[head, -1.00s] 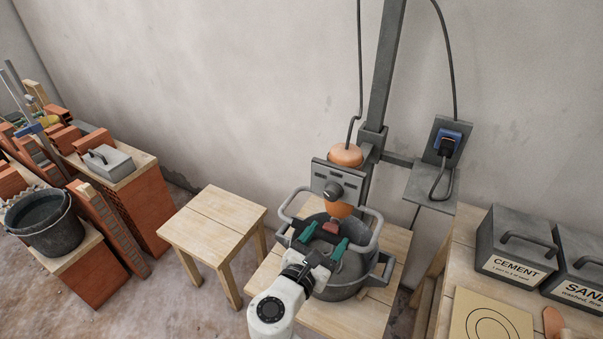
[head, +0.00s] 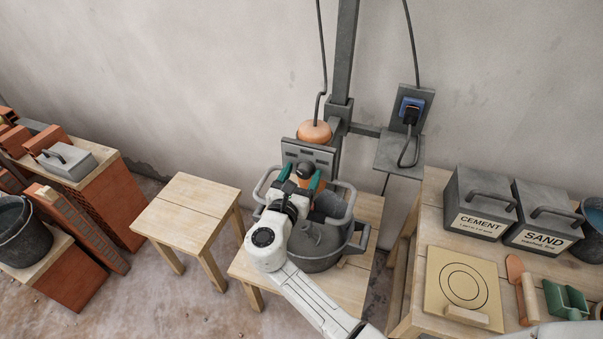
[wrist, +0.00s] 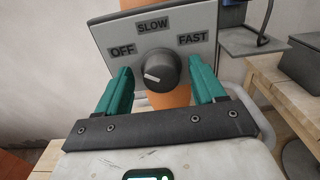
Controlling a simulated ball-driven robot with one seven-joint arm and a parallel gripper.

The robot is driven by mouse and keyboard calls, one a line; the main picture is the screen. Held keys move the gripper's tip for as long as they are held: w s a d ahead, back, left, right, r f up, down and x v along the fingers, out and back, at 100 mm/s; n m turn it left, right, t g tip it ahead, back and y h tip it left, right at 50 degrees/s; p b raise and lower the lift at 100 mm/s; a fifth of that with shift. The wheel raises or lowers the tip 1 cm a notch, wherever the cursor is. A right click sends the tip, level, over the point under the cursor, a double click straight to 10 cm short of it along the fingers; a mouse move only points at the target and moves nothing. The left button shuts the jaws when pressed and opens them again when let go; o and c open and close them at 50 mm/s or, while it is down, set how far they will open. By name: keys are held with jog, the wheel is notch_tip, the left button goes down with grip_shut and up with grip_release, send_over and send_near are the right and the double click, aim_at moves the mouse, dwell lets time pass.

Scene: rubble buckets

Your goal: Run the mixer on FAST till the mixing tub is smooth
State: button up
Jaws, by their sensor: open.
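The mixer (head: 314,132) hangs on a post, with an orange body and a grey control panel (head: 309,152). In the wrist view the panel is marked OFF, SLOW and FAST, and its dark knob (wrist: 160,70) has a white mark pointing left, about toward OFF. My gripper (head: 300,178) is open at the panel; in the wrist view its teal fingers (wrist: 161,76) stand either side of the knob, with gaps on both sides. The grey mixing tub (head: 355,248) sits below on a wooden stand.
A wooden stool (head: 190,208) stands left of the tub. The right bench holds the CEMENT box (head: 480,205), the SAND box (head: 543,217), a board with circles (head: 463,283) and a trowel (head: 520,282). The plugged socket (head: 411,110) is on the wall. Bricks and a bucket (head: 22,235) are at left.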

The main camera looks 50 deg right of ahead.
jog(key=shift+d, duration=0.15)
jog(key=shift+c, duration=0.2)
jog(key=c, duration=1)
